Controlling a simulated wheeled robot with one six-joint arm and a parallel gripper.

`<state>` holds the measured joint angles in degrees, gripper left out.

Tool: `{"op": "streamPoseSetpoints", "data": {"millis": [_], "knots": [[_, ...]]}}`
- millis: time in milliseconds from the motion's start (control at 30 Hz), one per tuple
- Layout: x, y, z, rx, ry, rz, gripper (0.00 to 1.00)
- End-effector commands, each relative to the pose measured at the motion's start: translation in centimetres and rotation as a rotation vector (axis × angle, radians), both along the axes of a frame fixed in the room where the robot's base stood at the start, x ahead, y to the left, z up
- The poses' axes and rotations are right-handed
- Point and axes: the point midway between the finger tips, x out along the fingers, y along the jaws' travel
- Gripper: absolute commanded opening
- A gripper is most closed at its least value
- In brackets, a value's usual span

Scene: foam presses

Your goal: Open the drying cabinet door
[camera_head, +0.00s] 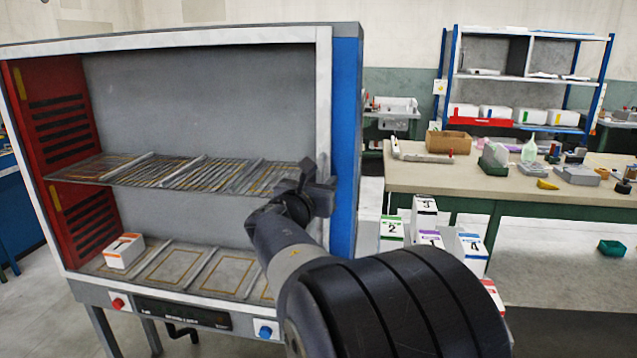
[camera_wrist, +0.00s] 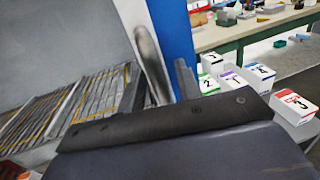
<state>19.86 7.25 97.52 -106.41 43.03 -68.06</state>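The drying cabinet (camera_head: 345,130) has a blue right side, a red inner left wall and a white front frame (camera_head: 322,90). Its inside shows through the front; I cannot tell whether clear glass covers it. A grey, upright, bar-like handle (camera_wrist: 150,60) shows at the right front edge in the wrist view. My gripper (camera_head: 318,188) is at the frame's right post, partly hiding it. In the wrist view my gripper (camera_wrist: 160,90) has its two fingers apart, with the handle's lower part between them. Contact is not clear.
A wire shelf (camera_head: 190,173) and a white-and-orange box (camera_head: 124,251) are inside the cabinet. Several numbered boxes (camera_head: 392,230) stand close on the right, also in the wrist view (camera_wrist: 297,104). Beyond is a workbench (camera_head: 400,178). Floor shows at the left (camera_head: 30,300).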

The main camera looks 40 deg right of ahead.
Motion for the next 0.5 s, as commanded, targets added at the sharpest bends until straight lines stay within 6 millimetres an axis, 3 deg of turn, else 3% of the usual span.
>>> {"op": "streamPoseSetpoints", "data": {"millis": [133,500], "knots": [[-0.01,0.03,0.00,0.000,0.000,0.000,0.33],[-0.03,0.05,0.00,0.000,0.000,0.000,0.03]]}}
